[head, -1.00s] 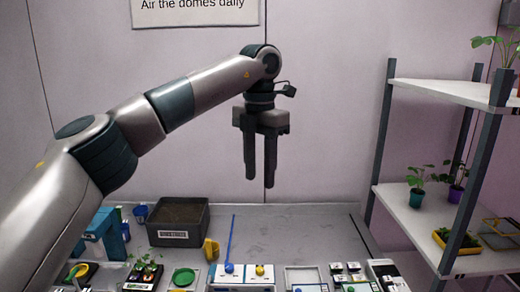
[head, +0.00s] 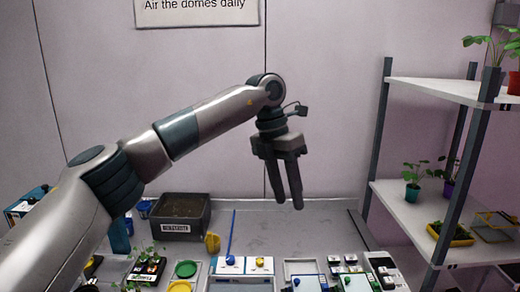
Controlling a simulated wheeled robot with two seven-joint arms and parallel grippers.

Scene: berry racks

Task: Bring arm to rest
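My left gripper (head: 287,205) hangs from its raised arm in the middle of the head view, above the table (head: 290,222). Its two fingers point down, slightly tilted, close to each other. Nothing shows between them, and whether they are apart or touching is hard to tell. My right gripper is not in view.
A dark soil-filled box (head: 180,230) stands at the table's back left. A yellow scoop-like object (head: 212,243), a green disc (head: 187,269) and a potted plant tray (head: 147,272) stand nearby. Shelves (head: 415,205) with plants are at the right. The table's back middle is clear.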

